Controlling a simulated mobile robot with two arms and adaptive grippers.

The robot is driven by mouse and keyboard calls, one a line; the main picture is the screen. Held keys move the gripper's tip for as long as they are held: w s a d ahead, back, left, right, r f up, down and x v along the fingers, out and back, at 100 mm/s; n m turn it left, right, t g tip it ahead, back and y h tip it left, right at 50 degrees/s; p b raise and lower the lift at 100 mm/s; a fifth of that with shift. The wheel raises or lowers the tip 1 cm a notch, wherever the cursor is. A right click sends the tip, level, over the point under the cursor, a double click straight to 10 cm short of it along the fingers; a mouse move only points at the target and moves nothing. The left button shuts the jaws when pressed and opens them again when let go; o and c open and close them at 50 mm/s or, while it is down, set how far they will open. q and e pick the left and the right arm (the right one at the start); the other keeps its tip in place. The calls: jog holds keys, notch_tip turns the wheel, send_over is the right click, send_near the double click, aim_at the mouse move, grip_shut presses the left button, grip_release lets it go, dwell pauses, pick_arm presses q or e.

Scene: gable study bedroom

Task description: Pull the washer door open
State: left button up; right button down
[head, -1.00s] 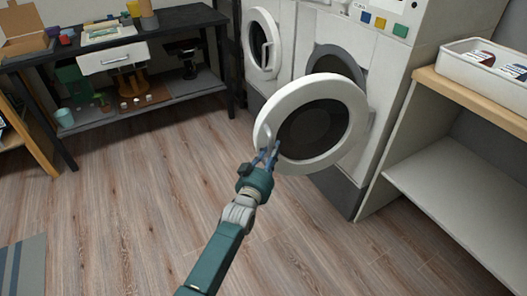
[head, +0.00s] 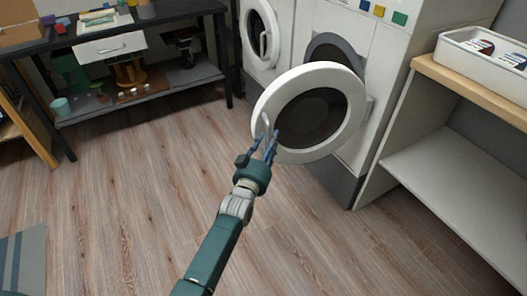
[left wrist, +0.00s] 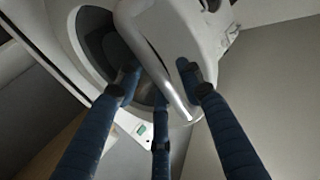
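The washer door (head: 348,130), a white ring with dark round glass, stands swung well out from the front of the right-hand washer (head: 383,60). The washer's dark round opening (head: 335,52) shows partly behind it. The curved door handle (head: 265,122) is on the door's left rim. My left gripper (head: 268,146) is at this handle with its fingers spread. In the left wrist view the handle (left wrist: 157,62) runs between the blue fingers, with visible gaps, so the gripper (left wrist: 160,82) looks open around it. My right gripper is not in view.
A second washer with a closed round door (head: 259,35) stands to the left. A dark workbench (head: 165,17) with a lower shelf is at the back left. A shelf unit (head: 450,178) with a white tray (head: 462,52) stands at the right. The wooden floor (head: 140,190) in front is clear.

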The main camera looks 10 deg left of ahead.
pick_arm(q)
jog(key=s+a, duration=0.2)
jog(key=s, duration=0.9)
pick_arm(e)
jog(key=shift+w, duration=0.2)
pick_arm(q)
jog(key=shift+s+a, duration=0.1)
